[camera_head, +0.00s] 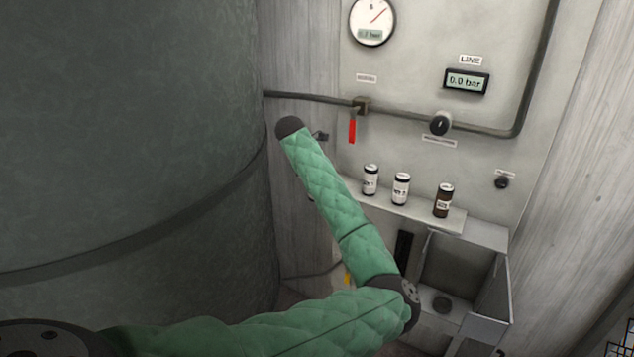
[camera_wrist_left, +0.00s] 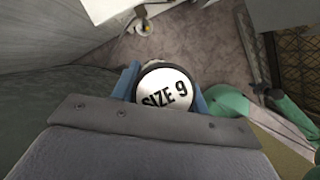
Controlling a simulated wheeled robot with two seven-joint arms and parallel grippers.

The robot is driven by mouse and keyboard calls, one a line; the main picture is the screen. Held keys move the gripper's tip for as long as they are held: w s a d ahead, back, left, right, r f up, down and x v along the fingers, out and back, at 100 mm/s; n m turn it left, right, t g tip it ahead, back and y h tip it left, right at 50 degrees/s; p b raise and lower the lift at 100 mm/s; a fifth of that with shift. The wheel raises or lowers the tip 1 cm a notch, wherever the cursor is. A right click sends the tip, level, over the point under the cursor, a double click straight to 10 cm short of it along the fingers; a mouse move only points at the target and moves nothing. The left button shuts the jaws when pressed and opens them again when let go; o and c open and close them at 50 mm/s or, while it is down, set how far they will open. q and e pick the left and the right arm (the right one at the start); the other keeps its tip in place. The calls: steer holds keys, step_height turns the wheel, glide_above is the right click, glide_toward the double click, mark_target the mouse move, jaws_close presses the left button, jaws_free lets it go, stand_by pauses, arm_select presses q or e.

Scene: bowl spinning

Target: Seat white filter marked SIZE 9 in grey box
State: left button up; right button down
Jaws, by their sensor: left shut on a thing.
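In the left wrist view, a white round filter face marked SIZE 9 (camera_wrist_left: 165,90) sits between the blue fingers of my left gripper (camera_wrist_left: 164,84), which is shut on it. The filter's far end is hidden. In the head view my green left arm reaches to the left side of the panel, but its fingers and the filter cannot be made out. The grey box (camera_head: 464,238) stands open at the lower right of the panel. A dark round seat (camera_head: 442,305) shows low inside it. The gripper is apart from the box. My right gripper is not in view.
A shelf (camera_head: 398,207) above the box's left side holds two white canisters (camera_head: 370,180) (camera_head: 401,189) and a brown one (camera_head: 443,200). A red-handled valve (camera_head: 352,130) and a pipe run above. A large dark tank (camera_head: 130,120) fills the left.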

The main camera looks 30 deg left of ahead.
arm_select(q)
steer(key=shift+r+p, duration=1.5)
steer(key=shift+r, duration=0.2)
